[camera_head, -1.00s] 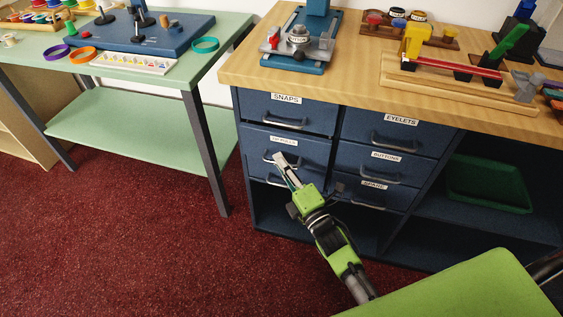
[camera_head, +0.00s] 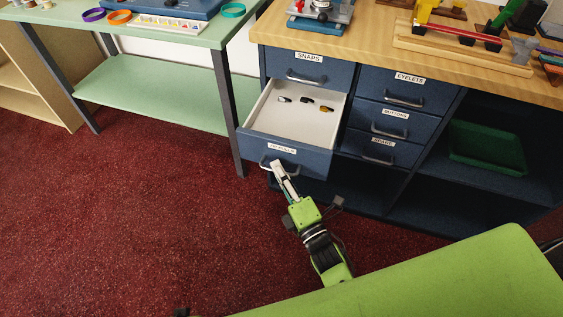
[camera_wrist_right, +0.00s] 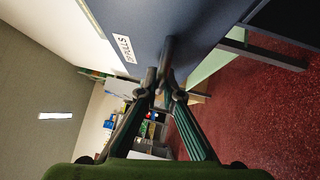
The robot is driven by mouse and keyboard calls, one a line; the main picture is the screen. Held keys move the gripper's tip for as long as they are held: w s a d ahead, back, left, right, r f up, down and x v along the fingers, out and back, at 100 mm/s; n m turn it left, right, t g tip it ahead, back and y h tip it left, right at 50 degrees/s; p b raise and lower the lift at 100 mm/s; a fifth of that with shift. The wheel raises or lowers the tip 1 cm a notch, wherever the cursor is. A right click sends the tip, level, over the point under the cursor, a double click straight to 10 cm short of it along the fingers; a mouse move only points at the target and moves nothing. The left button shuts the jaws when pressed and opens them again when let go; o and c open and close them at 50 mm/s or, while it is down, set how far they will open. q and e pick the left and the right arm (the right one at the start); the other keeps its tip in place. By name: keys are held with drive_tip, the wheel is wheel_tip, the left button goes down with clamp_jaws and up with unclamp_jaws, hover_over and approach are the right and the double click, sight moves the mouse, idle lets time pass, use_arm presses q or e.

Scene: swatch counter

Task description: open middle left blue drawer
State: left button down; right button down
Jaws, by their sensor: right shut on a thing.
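The middle left blue drawer (camera_head: 314,164) is pulled well out below the SNAPS drawer (camera_head: 325,72). Its white inside shows with a few small dark and yellowish pieces (camera_head: 306,101) in it. My right gripper (camera_head: 278,167) is shut on the handle of this drawer at its front. In the right wrist view, the fingertips (camera_wrist_right: 164,86) close around the dark handle bar (camera_wrist_right: 168,52), against the blue drawer front (camera_wrist_right: 205,22) with its white label. The label's word is hard to read. My left gripper is not in view.
The EYELETS (camera_head: 425,92), BUTTONS (camera_head: 415,122) and lower right (camera_head: 400,150) drawers are shut. A green tray (camera_head: 488,150) sits on the open shelf at right. A pale green table (camera_head: 190,38) stands at left, its leg close to the open drawer. Red carpet is clear in front.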

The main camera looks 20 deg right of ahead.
drive_tip(key=shift+s+a, duration=0.1)
drive_tip(key=shift+s, duration=0.15)
drive_tip(key=c, duration=2.5)
unclamp_jaws()
drive_tip(key=shift+s, duration=0.1)
drive_tip(key=v, duration=1.2)
